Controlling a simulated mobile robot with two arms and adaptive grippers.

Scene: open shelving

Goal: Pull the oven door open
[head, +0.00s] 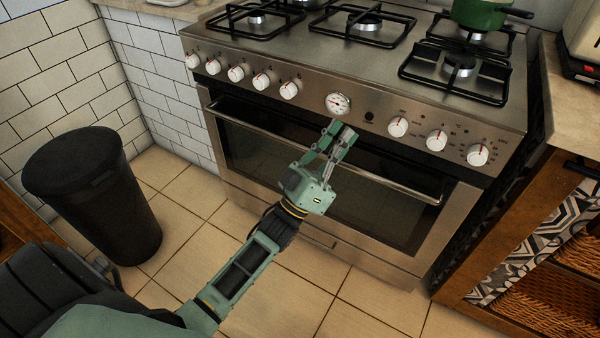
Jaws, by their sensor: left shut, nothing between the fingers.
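The steel oven door (395,243) has a dark glass window and looks closed on the front of the range. Its long bar handle (405,183) runs across the top of the door, below the knobs. My left gripper (341,132) is in front of the door, its fingers overlapping the middle of the handle in the head view and pointing at the control panel just below the round dial. Its fingers are shut with nothing between them. They hide part of the handle, and I cannot tell whether they touch it. My right gripper is not in view.
A black bin (105,200) stands on the tiled floor at the left. A wooden cabinet with baskets (540,270) stands close at the right. A green pot (480,13) sits on the hob. The floor in front of the oven is clear apart from my arm.

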